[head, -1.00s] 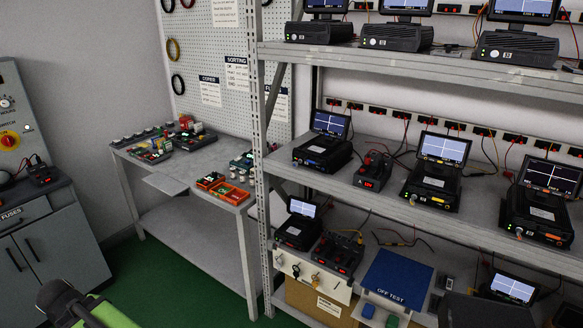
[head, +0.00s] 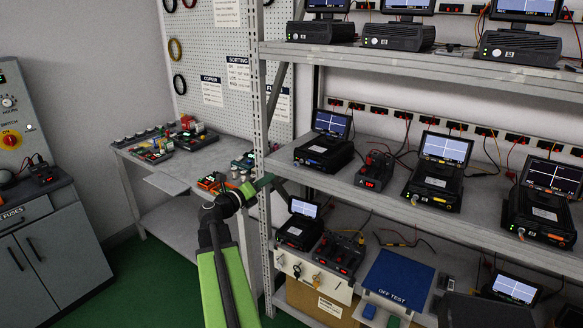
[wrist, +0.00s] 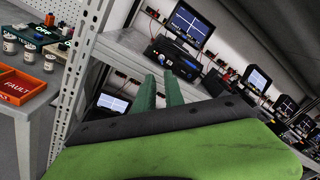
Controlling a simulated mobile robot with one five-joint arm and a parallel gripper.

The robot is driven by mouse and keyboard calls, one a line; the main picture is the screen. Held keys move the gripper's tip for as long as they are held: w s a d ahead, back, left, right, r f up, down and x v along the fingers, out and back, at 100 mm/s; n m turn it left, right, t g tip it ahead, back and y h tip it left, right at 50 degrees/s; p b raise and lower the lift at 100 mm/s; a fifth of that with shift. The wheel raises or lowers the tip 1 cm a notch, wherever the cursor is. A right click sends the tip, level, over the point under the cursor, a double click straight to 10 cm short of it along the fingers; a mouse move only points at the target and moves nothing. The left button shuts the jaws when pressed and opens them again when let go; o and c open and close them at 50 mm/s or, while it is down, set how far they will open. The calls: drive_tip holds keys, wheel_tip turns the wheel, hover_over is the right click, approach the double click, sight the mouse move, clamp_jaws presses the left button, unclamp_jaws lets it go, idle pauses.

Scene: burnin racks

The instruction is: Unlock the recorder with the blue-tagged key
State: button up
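Several black recorders with lit screens stand on the rack. One on the middle shelf (head: 325,155) has a small blue mark on its front and shows in the wrist view (wrist: 173,58) beyond my fingers. Others on that shelf carry yellow (head: 432,185) and orange (head: 540,215) marks. Small keys (head: 296,271) hang on a white panel (head: 330,288) at the lower shelf's front; their tag colours are too small to tell, and I cannot pick out a blue one. My gripper (head: 265,183) is by the rack's left post, its two green fingers (wrist: 160,92) apart and empty.
The perforated rack post (head: 263,230) stands close to my gripper. A side table (head: 205,160) with trays and jars is on the left, a grey fuse cabinet (head: 45,240) farther left. A blue OFF TEST mat (head: 398,280) lies on the lower shelf.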

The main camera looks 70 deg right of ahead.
approach(300, 159)
drive_tip(key=x, duration=0.4)
drive_tip(key=shift+s+d, duration=0.3)
drive_tip(key=shift+d, duration=0.05)
drive_tip(key=shift+r, duration=0.1)
clamp_jaws()
